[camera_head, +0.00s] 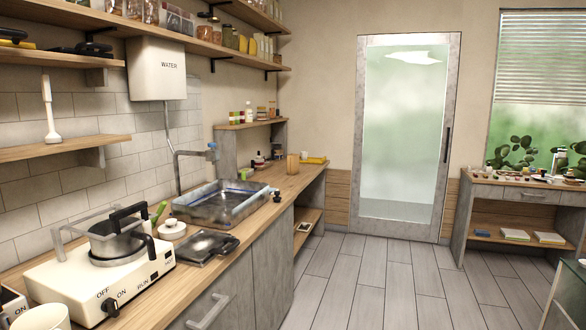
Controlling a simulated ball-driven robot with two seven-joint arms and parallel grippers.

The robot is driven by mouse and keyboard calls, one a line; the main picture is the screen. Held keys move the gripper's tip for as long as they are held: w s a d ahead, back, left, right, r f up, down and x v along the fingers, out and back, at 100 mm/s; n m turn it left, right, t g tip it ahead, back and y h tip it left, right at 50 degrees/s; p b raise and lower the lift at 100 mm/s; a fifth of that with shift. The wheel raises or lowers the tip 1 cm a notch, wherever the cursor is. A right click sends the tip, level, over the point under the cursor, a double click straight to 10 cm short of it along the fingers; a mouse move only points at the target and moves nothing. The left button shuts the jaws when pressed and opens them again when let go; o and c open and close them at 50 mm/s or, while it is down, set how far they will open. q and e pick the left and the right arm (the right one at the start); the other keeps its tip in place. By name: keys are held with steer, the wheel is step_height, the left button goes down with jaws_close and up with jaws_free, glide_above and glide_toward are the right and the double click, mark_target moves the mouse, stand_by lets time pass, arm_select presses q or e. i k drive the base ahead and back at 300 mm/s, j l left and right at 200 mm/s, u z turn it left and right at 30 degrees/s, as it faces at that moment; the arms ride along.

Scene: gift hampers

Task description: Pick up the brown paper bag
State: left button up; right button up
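I cannot make out a brown paper bag for certain in the head view. A small tan upright item (292,164) stands near the far end of the wooden counter (282,185); it is too small to tell what it is. Neither of my grippers is in view.
A white hotplate (100,280) with a pot (115,243), a pan (205,246) and a metal sink (222,203) line the counter at left. A side table (521,192) with small items stands at right. The floor (385,280) between is clear, up to a glass door (403,140).

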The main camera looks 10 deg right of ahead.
mark_target(292, 159)
steer(key=i+l+z, duration=0.35)
steer(key=i, duration=0.25)
steer(key=i+l+z, duration=0.35)
steer(key=i, duration=0.25)
steer(key=i+z, duration=0.3)
steer(key=i, duration=2.9)
